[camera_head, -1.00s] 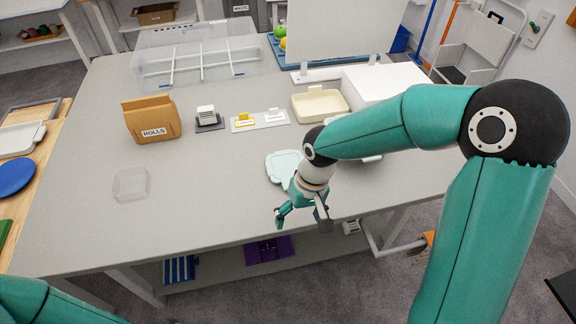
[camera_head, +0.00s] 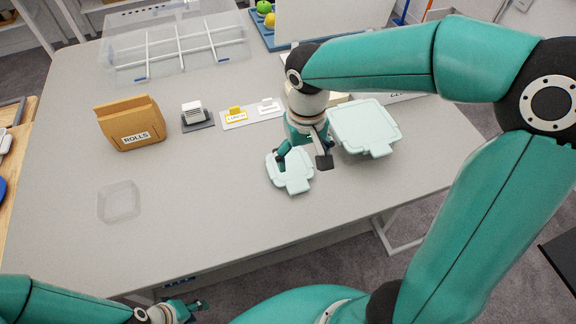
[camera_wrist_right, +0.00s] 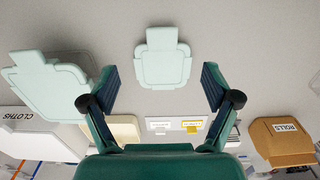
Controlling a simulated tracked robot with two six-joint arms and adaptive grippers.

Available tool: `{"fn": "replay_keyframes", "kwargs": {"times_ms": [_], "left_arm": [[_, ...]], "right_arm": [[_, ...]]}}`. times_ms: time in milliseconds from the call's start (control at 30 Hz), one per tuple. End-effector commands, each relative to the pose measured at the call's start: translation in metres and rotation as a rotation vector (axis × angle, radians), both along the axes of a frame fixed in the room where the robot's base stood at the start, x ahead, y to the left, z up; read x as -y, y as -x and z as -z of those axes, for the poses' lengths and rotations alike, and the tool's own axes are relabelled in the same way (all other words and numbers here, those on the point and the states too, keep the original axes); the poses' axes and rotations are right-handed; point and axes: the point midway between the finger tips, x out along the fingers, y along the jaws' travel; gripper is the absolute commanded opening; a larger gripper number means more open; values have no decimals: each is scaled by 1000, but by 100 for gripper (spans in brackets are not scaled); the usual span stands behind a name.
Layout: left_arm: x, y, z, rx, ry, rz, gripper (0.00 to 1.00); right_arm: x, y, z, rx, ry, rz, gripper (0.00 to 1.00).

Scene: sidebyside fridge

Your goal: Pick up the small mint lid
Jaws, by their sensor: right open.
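The small mint lid (camera_head: 293,181) lies flat on the grey table, its tab toward the front edge. It also shows in the right wrist view (camera_wrist_right: 163,66), between and beyond the fingertips. My right gripper (camera_head: 303,160) is open and empty above the lid's far part, hiding some of it. In the right wrist view its fingers (camera_wrist_right: 160,78) are spread wider than the lid, and I see no contact. My left gripper (camera_head: 183,309) is low at the bottom left, off the table's front side, too small to read.
A larger mint lid (camera_head: 364,124) lies just right of the small one. A brown ROLLS holder (camera_head: 130,122), label stands (camera_head: 250,113) and a clear divided bin (camera_head: 178,50) stand farther back. A clear shallow dish (camera_head: 118,202) is at left. The front middle table is bare.

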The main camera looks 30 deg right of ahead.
Motion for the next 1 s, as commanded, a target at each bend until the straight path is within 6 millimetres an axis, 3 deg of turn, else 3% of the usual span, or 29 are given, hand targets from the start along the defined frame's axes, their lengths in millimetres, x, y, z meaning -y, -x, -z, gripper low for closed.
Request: {"fn": "replay_keyframes", "kwargs": {"times_ms": [100,300,600,1000], "left_arm": [[0,0,-1,0,0,0,40],[0,0,-1,1,0,0,40],[0,0,-4,1,0,0,40],[0,0,-10,1,0,0,40]], "right_arm": [[2,3,29,-9,0,6,88],[3,3,65,-5,-1,11,88],[3,2,85,-3,-2,12,88],[-1,-1,130,-1,-2,12,88]]}}
